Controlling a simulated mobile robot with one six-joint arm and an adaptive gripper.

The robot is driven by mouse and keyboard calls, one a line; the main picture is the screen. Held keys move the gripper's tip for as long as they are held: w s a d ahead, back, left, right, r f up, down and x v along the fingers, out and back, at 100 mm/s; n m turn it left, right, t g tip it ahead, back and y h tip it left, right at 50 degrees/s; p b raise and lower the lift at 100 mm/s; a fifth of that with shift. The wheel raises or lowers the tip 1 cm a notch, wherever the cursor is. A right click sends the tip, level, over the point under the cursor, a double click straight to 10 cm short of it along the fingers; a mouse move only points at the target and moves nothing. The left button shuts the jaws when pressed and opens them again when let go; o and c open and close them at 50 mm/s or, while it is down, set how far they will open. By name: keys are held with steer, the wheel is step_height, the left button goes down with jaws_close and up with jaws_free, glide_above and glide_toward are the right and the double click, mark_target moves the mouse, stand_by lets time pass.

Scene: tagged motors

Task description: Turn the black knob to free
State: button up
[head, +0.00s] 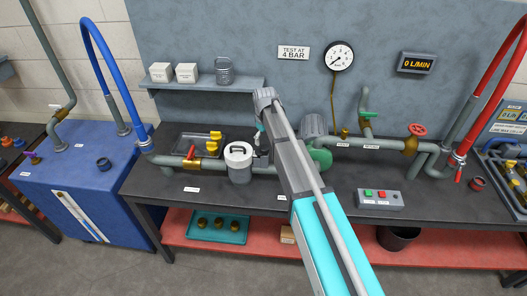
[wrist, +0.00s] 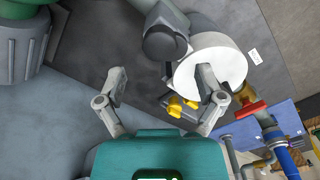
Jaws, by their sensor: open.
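The black knob (wrist: 165,43) shows in the wrist view as a dark round part beside the white-topped canister (wrist: 215,62). In the head view my arm covers most of the spot just right of the canister (head: 238,163), so the knob is hardly visible there. My gripper (wrist: 163,86) is open and empty, its two fingers spread wide. The knob lies ahead of the gap between them, apart from both. The right fingertip overlaps the canister's white top in the picture; I cannot tell whether they touch. Any marking on the knob is not readable.
A green pump (head: 321,160) stands right of my arm. A red-handled valve (head: 190,153) and yellow parts (head: 215,138) are left of and behind the canister. The shelf (head: 205,83) is on the back panel. A button box (head: 379,199) sits at the bench's right front.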

mark_target(265, 148)
steer(key=shift+f+b, duration=1.95)
steer(key=shift+f, duration=0.25)
